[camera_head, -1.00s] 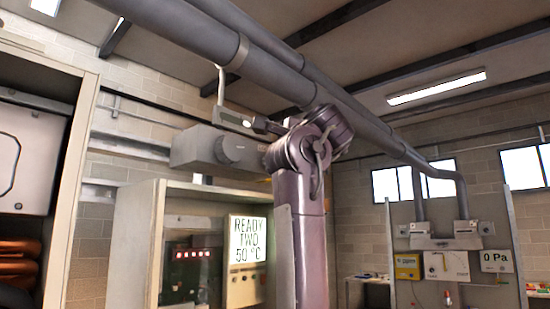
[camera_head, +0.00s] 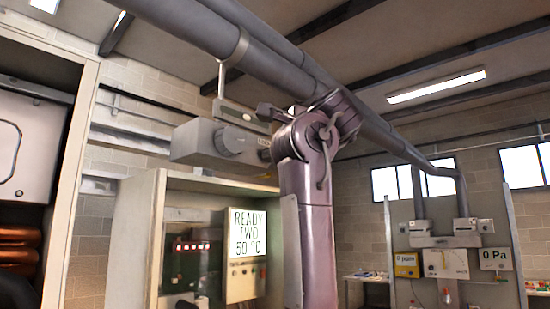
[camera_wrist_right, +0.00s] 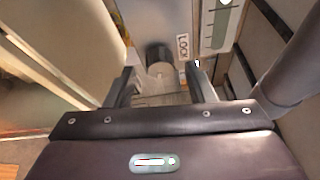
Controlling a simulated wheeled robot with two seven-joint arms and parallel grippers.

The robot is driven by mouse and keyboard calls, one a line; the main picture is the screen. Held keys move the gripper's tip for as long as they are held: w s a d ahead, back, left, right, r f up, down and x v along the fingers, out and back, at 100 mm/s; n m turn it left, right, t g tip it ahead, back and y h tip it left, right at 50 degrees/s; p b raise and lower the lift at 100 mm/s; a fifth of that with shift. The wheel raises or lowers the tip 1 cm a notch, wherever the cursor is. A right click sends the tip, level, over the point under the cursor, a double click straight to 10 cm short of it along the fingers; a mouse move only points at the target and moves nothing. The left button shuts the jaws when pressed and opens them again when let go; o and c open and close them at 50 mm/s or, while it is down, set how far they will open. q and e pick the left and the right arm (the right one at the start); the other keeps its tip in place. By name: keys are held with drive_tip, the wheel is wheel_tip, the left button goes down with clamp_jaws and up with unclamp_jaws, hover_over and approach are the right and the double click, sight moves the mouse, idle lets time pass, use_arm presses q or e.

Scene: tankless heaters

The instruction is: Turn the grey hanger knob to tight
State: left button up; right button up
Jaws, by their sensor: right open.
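The grey hanger box (camera_head: 190,142) hangs by a thin rod from the thick overhead pipe. In the right wrist view the knob (camera_wrist_right: 160,62) lies ahead, near the line between my fingertips, next to a plate reading LOCK (camera_wrist_right: 183,47). My right gripper (camera_wrist_right: 160,72) is open, with one finger on each side of the knob in that view; I see no clear contact. In the head view my right arm rises right of the box, and its fingers are hard to make out. My left gripper is not in view.
A small display plate (camera_head: 236,113) sits above the knob. The overhead pipe (camera_head: 275,72) runs close above my arm. A tall shelf (camera_head: 80,170) stands at left.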

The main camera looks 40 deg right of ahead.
drive_tip(key=b+v, duration=0.2)
drive_tip(key=v, duration=0.3)
drive_tip(key=shift+s+a, duration=0.1)
drive_tip(key=shift+s, duration=0.2)
